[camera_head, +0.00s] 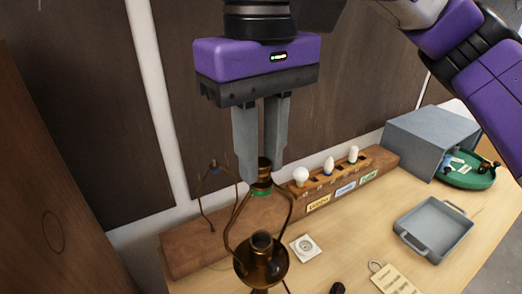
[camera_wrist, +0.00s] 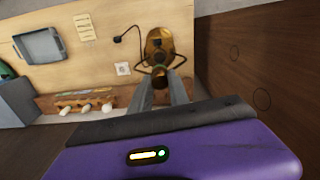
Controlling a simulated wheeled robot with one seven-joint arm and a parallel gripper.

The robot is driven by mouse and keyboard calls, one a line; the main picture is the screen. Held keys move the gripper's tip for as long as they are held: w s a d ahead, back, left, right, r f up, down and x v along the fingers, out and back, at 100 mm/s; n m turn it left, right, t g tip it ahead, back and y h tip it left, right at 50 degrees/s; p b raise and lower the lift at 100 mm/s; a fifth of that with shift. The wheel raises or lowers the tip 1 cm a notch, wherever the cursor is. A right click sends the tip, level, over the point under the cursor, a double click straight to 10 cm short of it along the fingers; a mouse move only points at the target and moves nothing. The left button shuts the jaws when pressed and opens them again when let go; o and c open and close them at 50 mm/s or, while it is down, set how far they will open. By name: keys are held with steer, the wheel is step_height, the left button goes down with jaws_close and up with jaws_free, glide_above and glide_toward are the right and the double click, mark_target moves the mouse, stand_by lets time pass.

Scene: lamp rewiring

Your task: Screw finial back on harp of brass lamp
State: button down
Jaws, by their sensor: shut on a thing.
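My gripper (camera_head: 262,165) points straight down in the head view, its two grey fingers shut on the small dark brass finial (camera_head: 264,168). The finial sits at the top of the harp (camera_head: 231,222), by a green band; whether it is seated on the thread I cannot tell. The harp's two wire arms curve down to the brass lamp (camera_head: 262,270), which stands upright on the bench. In the wrist view the lamp (camera_wrist: 159,44) lies beyond the fingertips (camera_wrist: 160,82), with the finial between them.
A wooden rack (camera_head: 340,181) with several bulbs and coloured labels stands behind. A second harp-like wire frame (camera_head: 204,200) is at the left. A grey tray (camera_head: 433,231), a wall socket (camera_head: 305,248), a tag (camera_head: 394,281), a grey box (camera_head: 428,140) and a green tray (camera_head: 468,172) are to the right.

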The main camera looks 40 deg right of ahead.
steer(key=m, duration=0.3)
steer(key=shift+m, duration=1.1)
steer(key=m, duration=0.5)
steer(key=shift+m, duration=0.6)
